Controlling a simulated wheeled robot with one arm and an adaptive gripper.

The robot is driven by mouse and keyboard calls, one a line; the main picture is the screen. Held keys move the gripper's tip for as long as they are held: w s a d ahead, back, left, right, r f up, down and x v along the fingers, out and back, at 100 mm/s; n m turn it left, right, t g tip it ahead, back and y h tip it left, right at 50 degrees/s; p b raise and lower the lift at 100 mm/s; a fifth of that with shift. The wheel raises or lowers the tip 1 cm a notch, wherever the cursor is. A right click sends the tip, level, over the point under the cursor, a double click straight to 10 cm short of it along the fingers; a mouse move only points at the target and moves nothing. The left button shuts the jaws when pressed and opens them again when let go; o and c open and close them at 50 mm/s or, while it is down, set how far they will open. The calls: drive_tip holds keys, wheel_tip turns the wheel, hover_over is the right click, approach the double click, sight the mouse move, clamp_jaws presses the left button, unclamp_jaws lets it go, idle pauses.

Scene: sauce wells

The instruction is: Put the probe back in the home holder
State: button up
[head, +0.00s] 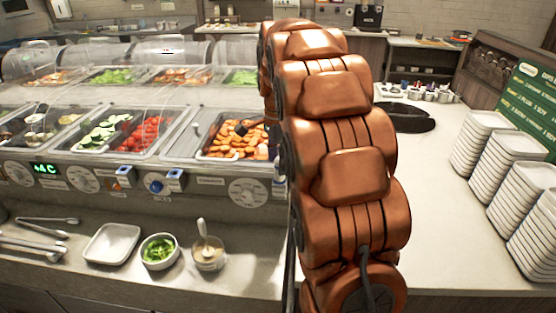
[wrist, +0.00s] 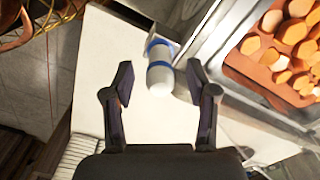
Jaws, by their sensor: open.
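A white cylinder with blue bands, which looks like the probe (wrist: 160,78), shows in the wrist view beside the metal edge of the well counter. My gripper (wrist: 158,84) is open, with one finger on each side of the cylinder in the picture; I see no clear contact. In the head view my arm hides the gripper, and only a small pale and blue part shows at the arm's left edge. Two small blue-marked holders, one at the left (head: 125,177) and one at the right (head: 175,180), sit on the well front. I cannot tell which is the home holder.
The pan of orange slices (head: 235,138) lies beside my arm. A white tray (head: 111,243), a bowl of greens (head: 159,251) and a sauce cup (head: 208,253) stand on the front ledge.

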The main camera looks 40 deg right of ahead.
drive_tip(key=shift+r, duration=0.1)
wheel_tip(320, 180, up, 12)
idle(0.8)
drive_tip(key=s+a+f+n, duration=0.6)
drive_tip(key=s, duration=0.4)
drive_tip(key=s+a+f+n+g, duration=0.1)
drive_tip(key=s+a+f+n, duration=0.5)
drive_tip(key=s, duration=0.4)
drive_tip(key=s+a+f+n, duration=0.6)
drive_tip(key=s+a+n, duration=0.2)
drive_tip(key=s, duration=0.2)
drive_tip(key=shift+s+a+f+g, duration=0.25)
drive_tip(key=shift+g, duration=0.15)
